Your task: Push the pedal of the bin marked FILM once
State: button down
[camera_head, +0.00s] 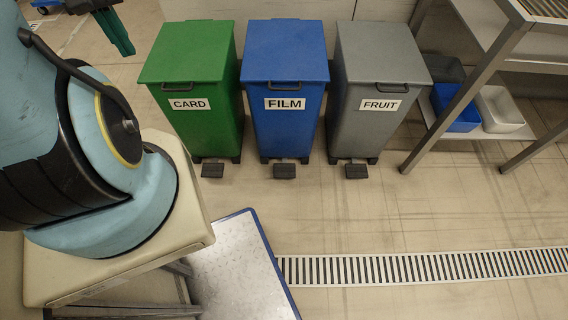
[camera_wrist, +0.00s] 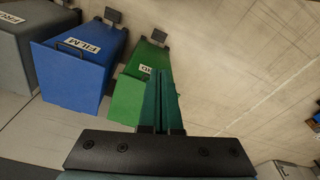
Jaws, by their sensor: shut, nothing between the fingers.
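The blue bin marked FILM (camera_head: 285,95) stands in the middle of a row of three, with its lid closed. Its dark pedal (camera_head: 285,171) sticks out at the floor in front of it. In the wrist view the FILM bin (camera_wrist: 80,75) is at the left and its pedal (camera_wrist: 113,15) is near the top edge. My gripper (camera_head: 126,48) shows at the top left of the head view, left of the green bin and apart from the FILM pedal. Its green fingers (camera_wrist: 161,80) are shut and empty in the wrist view, overlapping the green bin in the picture.
The green CARD bin (camera_head: 192,90) and grey FRUIT bin (camera_head: 378,90) flank it, each with its own pedal (camera_head: 212,170) (camera_head: 356,171). A metal-legged shelf (camera_head: 465,85) stands right. A blue-edged plate (camera_head: 235,270) lies in front. Floor before the pedals is clear.

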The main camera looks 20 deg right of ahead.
notch_tip(320, 180, down, 29)
jog(key=b, duration=2.8)
jog(key=m+t+y+b, duration=0.3)
jog(key=m+t+b, duration=0.4)
jog(key=m+b, duration=1.35)
send_over(287, 164)
jog(key=p, duration=0.3)
notch_tip(287, 164, down, 45)
jog(key=m, duration=0.2)
jog(key=shift+w+r, duration=0.1)
jog(key=shift+w, duration=0.15)
notch_tip(287, 164, down, 9)
jog(key=b, duration=0.6)
jog(key=shift+s+r, duration=0.1)
